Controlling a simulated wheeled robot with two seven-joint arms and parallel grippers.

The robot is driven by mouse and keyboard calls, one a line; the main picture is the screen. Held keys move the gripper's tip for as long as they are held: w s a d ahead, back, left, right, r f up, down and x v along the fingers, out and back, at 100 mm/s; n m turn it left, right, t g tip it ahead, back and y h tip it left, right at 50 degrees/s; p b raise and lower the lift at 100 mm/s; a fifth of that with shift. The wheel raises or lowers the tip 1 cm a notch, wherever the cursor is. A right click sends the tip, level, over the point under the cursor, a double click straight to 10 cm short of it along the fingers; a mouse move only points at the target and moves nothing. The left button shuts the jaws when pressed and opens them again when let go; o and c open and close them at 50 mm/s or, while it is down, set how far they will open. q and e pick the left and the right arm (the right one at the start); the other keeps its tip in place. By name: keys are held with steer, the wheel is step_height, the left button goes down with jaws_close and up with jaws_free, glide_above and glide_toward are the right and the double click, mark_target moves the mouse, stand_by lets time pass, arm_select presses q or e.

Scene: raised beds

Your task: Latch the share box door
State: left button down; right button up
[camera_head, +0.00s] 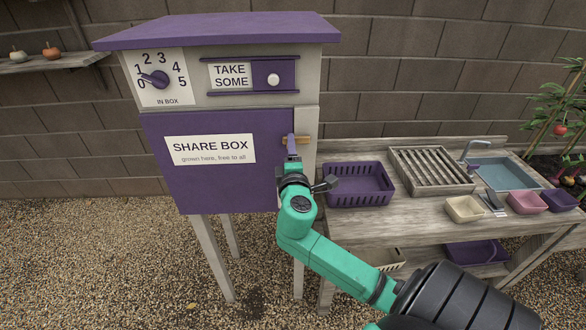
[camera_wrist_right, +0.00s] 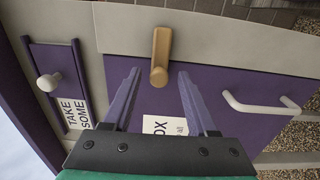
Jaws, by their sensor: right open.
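The share box (camera_head: 309,180) has a purple door (camera_head: 215,185), which sits shut against its frame. A small wooden latch (camera_head: 302,139) lies horizontally at the door's upper right edge. In the right wrist view, which is turned sideways, the latch (camera_wrist_right: 161,55) reaches from the pale frame across the edge onto the door. My right gripper (camera_head: 291,146) is open, its two purple fingers on either side of the latch's door end; I cannot tell whether they touch it. A white door handle (camera_wrist_right: 262,105) shows in the wrist view; my arm hides it in the head view. My left gripper is not in view.
A wooden bench (camera_head: 375,210) stands right of the box, with a purple basket (camera_head: 358,186), a slatted rack (camera_head: 430,170), a sink (camera_head: 505,173) and small bowls. A dial (camera_head: 155,79) and a TAKE SOME slider (camera_head: 273,79) are above the door. Gravel lies in front.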

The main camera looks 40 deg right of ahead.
steer(key=b+v, duration=0.3)
steer(key=v, duration=1)
steer(key=shift+b, duration=0.4)
